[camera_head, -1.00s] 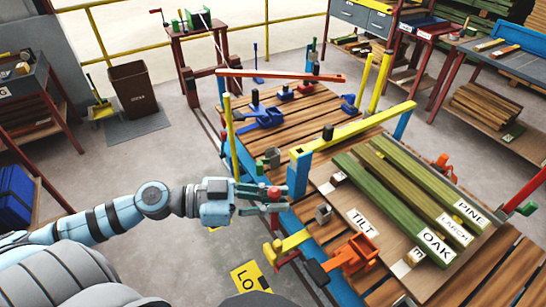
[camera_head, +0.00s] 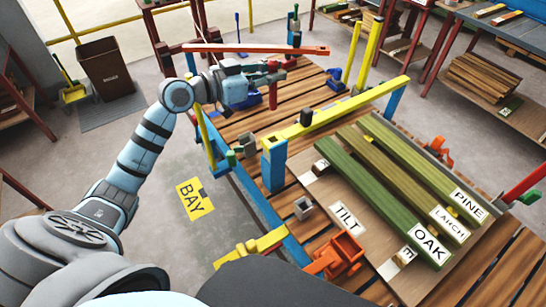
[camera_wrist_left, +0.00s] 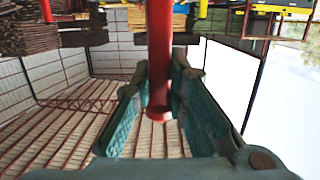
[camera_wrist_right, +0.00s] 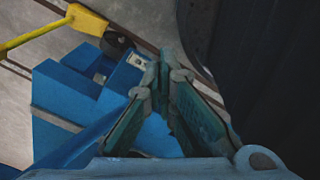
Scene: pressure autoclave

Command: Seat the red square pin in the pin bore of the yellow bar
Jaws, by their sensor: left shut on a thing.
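My left gripper (camera_head: 268,78) is shut on the red pin (camera_head: 273,97), which hangs upright between its fingers over the far left part of the slatted table. In the left wrist view the red pin (camera_wrist_left: 160,55) is a long red shaft between the teal finger pads; its lower end looks round there. The yellow bar (camera_head: 355,111) lies across blue supports, to the right of and nearer than my left gripper. A dark hole shows near its near end (camera_head: 268,143). A black knob stands on it. My right gripper (camera_wrist_right: 165,80) is shut and empty, above blue parts.
A long orange-red bar (camera_head: 240,47) lies just behind my left gripper. Yellow uprights (camera_head: 371,55) stand at the back. Green and brown timbers (camera_head: 385,195) lie on a board at the right. An orange clamp (camera_head: 337,255) is at the near edge.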

